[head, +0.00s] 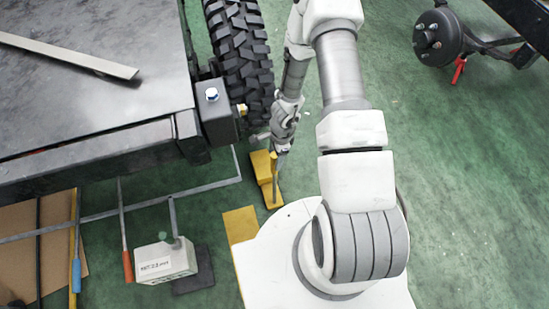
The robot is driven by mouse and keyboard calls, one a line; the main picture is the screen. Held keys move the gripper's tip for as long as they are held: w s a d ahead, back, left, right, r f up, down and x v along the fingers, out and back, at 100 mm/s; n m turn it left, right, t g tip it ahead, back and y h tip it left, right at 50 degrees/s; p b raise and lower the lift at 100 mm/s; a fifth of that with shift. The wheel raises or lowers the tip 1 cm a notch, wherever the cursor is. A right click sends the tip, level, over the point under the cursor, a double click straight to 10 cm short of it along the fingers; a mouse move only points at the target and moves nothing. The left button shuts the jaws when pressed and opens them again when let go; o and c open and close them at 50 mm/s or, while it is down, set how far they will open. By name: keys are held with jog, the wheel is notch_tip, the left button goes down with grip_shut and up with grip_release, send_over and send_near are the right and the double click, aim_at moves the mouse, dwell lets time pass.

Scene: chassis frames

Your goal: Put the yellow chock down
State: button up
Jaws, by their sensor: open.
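The yellow chock (263,168) is on the green floor, or very close to it, below the big black tyre (240,45) in the head view. My gripper (277,168) is right at the chock, over its right part. The jaws are open, and the fingertips are small and partly merged with the chock in this view. I cannot tell whether a finger touches it. The arm comes down from above and hides the floor just right of the tyre.
A dark metal bench (90,100) with a flat bar (70,55) on it fills the left. A white box (166,261), long-handled tools and a grey floor frame lie below it. A yellow patch (240,224) borders my base.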

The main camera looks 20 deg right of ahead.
jog(key=w+a+r+n+t+y+p, duration=0.15)
jog(key=r+n, duration=0.35)
jog(key=r, duration=1.4)
jog(key=w+a+r+n+t+p, duration=0.1)
jog(key=a+r+n+t+p, duration=0.3)
jog(key=r, duration=1.5)
jog(key=s+d+r+n+h+b, duration=0.1)
jog(key=s+r+n, duration=0.3)
jog(key=s+r, duration=0.4)
jog(key=s+d+r+n+h, duration=0.2)
jog(key=s+d+r+n, duration=0.2)
jog(key=s+r, duration=0.4)
jog(key=shift+s+n+b, duration=0.2)
jog(key=shift+n+b, duration=0.15)
jog(key=shift+n, duration=0.15)
jog(key=shift+d, duration=0.1)
